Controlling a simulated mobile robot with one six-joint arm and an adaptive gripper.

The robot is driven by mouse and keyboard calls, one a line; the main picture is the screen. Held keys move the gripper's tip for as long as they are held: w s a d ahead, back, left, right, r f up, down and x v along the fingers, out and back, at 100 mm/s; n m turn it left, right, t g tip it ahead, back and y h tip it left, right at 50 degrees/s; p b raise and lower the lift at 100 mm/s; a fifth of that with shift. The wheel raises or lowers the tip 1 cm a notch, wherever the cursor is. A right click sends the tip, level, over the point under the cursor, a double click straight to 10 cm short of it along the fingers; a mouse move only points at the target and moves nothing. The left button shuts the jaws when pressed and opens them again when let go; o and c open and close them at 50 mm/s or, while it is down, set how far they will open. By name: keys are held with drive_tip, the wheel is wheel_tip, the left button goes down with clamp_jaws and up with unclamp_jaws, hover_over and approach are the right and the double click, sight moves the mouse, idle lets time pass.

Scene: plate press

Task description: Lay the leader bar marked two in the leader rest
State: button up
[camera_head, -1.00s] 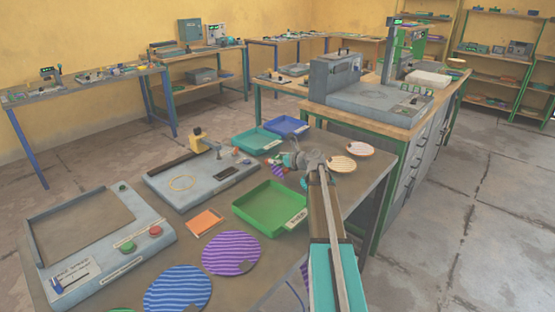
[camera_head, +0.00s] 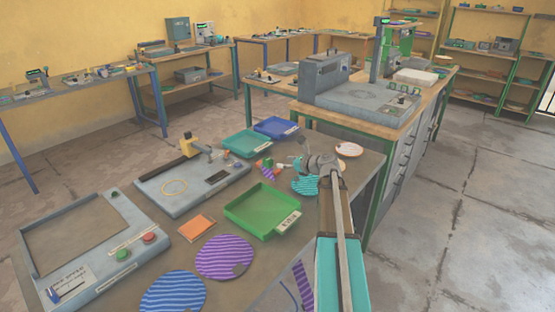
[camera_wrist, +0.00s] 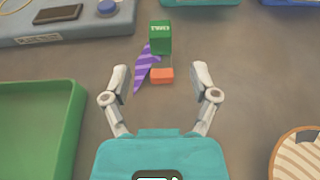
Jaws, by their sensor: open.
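A green block with the label TWO (camera_wrist: 160,38) stands on the bench near the top middle of the wrist view, just beyond my fingertips. I take it for the leader bar marked two. A purple striped pointed piece (camera_wrist: 144,70) lies beside it, and a small orange block (camera_wrist: 162,76) lies in front of it. My gripper (camera_wrist: 160,72) is open and empty, its fingers spread either side of the orange block. In the head view the gripper (camera_head: 298,161) hangs over the bench, right of this cluster. I cannot make out which part is the leader rest.
A green tray (camera_head: 247,223) stands left of my arm, with teal (camera_head: 228,146) and blue (camera_head: 262,131) trays behind. A grey fixture (camera_head: 165,200) and a panel with buttons (camera_head: 135,245) stand further left. Striped discs lie in front (camera_head: 224,257) and near my gripper (camera_head: 349,149).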

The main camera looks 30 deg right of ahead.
drive_tip(key=shift+v, duration=1.2)
drive_tip(key=shift+r+p, duration=0.1)
drive_tip(key=shift+p, duration=0.2)
